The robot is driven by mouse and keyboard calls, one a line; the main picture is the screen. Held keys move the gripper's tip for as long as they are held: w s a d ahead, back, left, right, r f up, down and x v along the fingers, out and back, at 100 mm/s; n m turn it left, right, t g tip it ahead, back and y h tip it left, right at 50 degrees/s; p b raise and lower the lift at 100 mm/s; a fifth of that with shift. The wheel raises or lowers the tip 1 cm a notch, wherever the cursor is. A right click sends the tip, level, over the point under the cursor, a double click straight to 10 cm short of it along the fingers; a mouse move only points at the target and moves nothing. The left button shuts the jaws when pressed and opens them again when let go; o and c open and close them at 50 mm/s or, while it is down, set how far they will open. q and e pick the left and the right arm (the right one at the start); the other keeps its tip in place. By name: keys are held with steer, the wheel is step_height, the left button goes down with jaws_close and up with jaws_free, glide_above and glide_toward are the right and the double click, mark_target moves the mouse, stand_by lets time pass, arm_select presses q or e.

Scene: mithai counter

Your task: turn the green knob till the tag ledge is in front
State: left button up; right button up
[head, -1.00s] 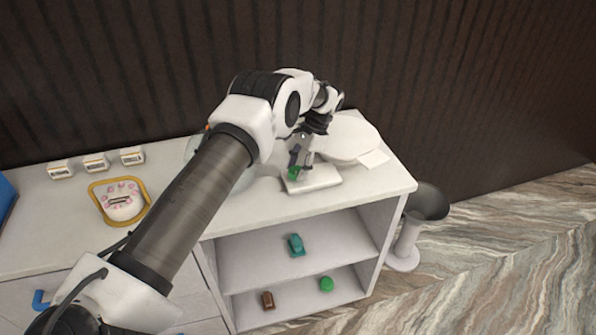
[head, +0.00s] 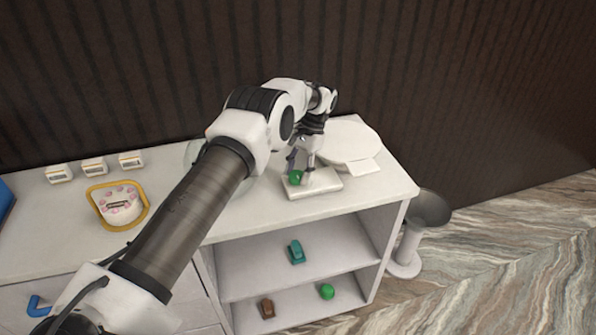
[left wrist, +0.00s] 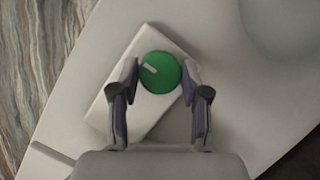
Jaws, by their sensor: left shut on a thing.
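The green knob (head: 295,179) sits on a white base plate (head: 326,183) at the counter's front right. In the left wrist view the knob (left wrist: 160,74) is round, with a pale mark pointing up-left. My left gripper (left wrist: 161,80) is shut on it, one finger on each side; in the head view the gripper (head: 300,163) comes down from above. Behind the base is a white round turntable (head: 350,141), partly hidden by my arm. The flat white tag ledge (head: 363,167) sticks out at its front, somewhat to the right. My right gripper is not in view.
A pink-topped cake (head: 121,208) on a yellow-rimmed tray and several small white tag blocks (head: 95,167) stand at the counter's left. Shelves below hold a teal item (head: 296,252), a green one (head: 327,291) and a brown one (head: 267,308).

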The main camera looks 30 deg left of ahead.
mark_target(297, 174)
arm_select(q)
steer(key=o, duration=1.1)
steer(key=shift+o, duration=0.2)
step_height(297, 174, up, 10)
